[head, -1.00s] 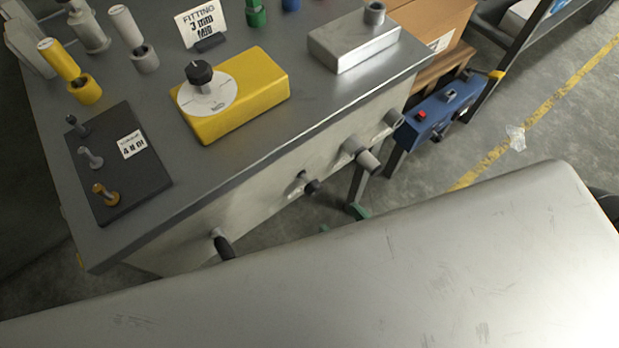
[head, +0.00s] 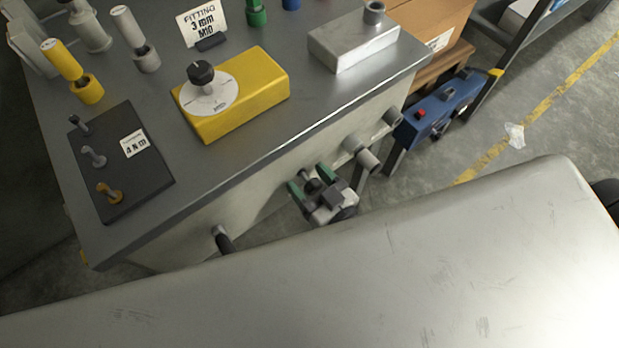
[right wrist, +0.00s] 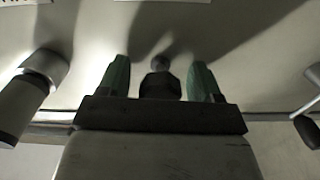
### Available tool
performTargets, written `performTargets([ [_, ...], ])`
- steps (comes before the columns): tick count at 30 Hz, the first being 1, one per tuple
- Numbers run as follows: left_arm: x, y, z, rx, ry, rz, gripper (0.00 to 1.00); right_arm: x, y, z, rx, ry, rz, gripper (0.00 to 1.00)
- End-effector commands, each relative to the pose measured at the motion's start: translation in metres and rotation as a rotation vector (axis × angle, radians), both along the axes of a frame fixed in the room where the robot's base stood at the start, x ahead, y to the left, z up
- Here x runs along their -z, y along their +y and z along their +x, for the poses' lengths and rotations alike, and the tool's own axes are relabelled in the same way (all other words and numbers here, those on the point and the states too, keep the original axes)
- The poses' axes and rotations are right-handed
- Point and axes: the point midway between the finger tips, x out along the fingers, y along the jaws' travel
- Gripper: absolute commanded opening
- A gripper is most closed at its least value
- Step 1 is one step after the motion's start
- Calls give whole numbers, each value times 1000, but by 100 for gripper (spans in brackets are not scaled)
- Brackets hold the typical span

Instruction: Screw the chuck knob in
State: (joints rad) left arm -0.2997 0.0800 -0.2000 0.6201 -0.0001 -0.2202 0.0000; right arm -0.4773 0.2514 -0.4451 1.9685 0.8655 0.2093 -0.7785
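A small black knob (head: 312,186) sticks out from the pale front face of the bench, and it also shows in the right wrist view (right wrist: 160,86). My right gripper (head: 309,181) has its two green fingers open on either side of this knob. In the right wrist view the knob sits between the fingers of the gripper (right wrist: 160,77), with a gap on each side, so it is not gripped. The knob's stem shows behind it against the panel. My left gripper is not in view.
On the same face, a grey cylinder (head: 361,153) is to the right and a black-ended handle (head: 223,241) to the left. On the bench top (head: 290,125) are a yellow box (head: 262,82) with a dial, a dark torque plate (head: 135,180) and a metal block (head: 352,45).

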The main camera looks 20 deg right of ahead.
Motion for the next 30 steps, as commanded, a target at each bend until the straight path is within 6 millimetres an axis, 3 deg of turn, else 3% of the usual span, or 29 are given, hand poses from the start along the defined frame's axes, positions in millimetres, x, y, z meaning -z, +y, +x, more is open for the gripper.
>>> performTargets([
  [1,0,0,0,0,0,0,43,0,0,0,0,0,0,59],
  [10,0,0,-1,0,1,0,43,0,0,0,0,0,0,16],
  [20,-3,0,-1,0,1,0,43,-1,0,0,0,18,50,15],
  [30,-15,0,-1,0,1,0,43,-2,0,0,-1,101,279,15],
])
